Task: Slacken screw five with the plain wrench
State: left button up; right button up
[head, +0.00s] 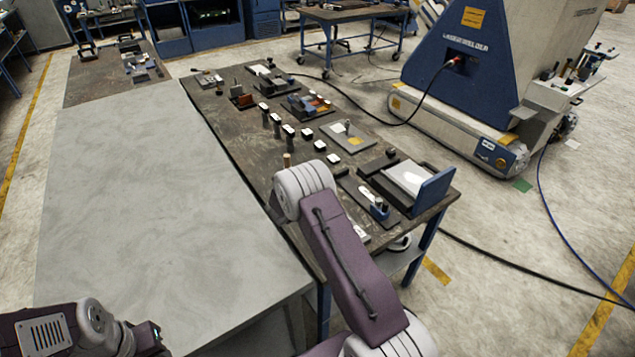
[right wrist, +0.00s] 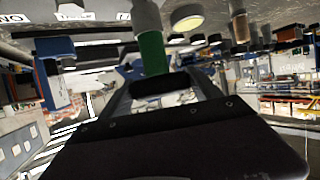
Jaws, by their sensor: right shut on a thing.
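My right arm reaches over the dark bench in the head view, and its wrist hides the gripper there. In the right wrist view my right gripper (right wrist: 155,85) is shut on a green-and-white cylinder (right wrist: 152,50). I cannot tell whether this is the plain wrench. In the head view several dark posts with white tops (head: 276,119) stand in a row beside small white-topped blocks (head: 320,146). A tan peg (head: 287,160) shows just above my wrist. No number marks screw five legibly. Part of my left arm shows at the lower left, without its fingers.
The dark bench (head: 225,105) also carries a grey plate (head: 348,138), trays of small parts and a blue upright panel (head: 435,190) at its near right end. A bare grey table (head: 140,190) lies to the left. A large blue-and-white machine (head: 500,60) stands behind.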

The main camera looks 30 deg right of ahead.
jog(key=shift+f+b, duration=0.6)
jog(key=shift+f, duration=0.3)
jog(key=shift+n+t+y+b, duration=0.45)
jog(key=shift+n+t+y, duration=0.05)
jog(key=shift+n+t, duration=0.2)
jog(key=shift+d+n+t+y+b, duration=0.1)
jog(key=shift+n+t+y+b, duration=0.9)
jog(key=shift+n+b, duration=0.2)
jog(key=shift+r, duration=0.1)
